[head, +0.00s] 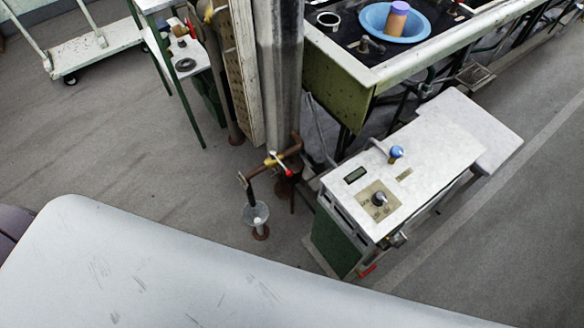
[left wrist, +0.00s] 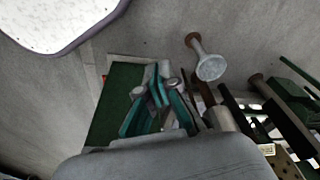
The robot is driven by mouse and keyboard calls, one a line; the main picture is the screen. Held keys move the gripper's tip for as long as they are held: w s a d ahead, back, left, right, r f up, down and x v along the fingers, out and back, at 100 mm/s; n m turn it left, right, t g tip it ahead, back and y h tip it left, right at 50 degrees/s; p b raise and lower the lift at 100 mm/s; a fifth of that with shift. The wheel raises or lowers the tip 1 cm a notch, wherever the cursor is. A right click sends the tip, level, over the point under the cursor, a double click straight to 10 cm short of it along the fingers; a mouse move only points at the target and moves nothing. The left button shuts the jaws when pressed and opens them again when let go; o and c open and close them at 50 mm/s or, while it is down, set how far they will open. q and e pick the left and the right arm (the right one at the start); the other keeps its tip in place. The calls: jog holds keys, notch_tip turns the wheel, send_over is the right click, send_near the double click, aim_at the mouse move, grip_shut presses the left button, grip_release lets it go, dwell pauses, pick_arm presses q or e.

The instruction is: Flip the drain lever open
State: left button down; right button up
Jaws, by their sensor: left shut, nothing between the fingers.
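In the head view, a small red lever (head: 368,270) sticks out low at the front of the white-topped, green-sided machine (head: 425,150). A red-and-white handle (head: 283,170) sits on a brown pipe with a yellow valve body (head: 271,161), left of the machine. I cannot tell which of these is the drain lever. My left gripper (left wrist: 158,86) shows in the left wrist view with its teal fingers closed and empty. It is in front of the machine's green side (left wrist: 112,100). Neither lever is clear in that view. My right gripper is not seen.
A grey column (head: 280,75) stands behind the pipe. A basin table (head: 335,85) with a blue bowl (head: 380,25) is behind. Open floor lies left.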

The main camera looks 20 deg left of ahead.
pick_arm(q)
jog(key=w+d+r+m+t+h+b, duration=0.1)
jog(key=w+d+r+b, duration=0.15)
jog(key=w+r, duration=0.4)
jog(key=w+d+r+m+h+b, duration=0.1)
jog(key=w+d+r+b, duration=0.2)
jog(key=r, duration=0.6)
jog(key=w+a+r+m, duration=0.1)
jog(key=w+r, duration=0.1)
jog(key=w, duration=1)
jog(key=w+a+r+m, duration=0.1)
jog(key=w+r+m, duration=0.1)
jog(key=w, duration=1)
jog(key=shift+w+a+r+b, duration=0.15)
jog(key=shift+w+r+b, duration=0.15)
jog(key=shift+w+b, duration=0.1)
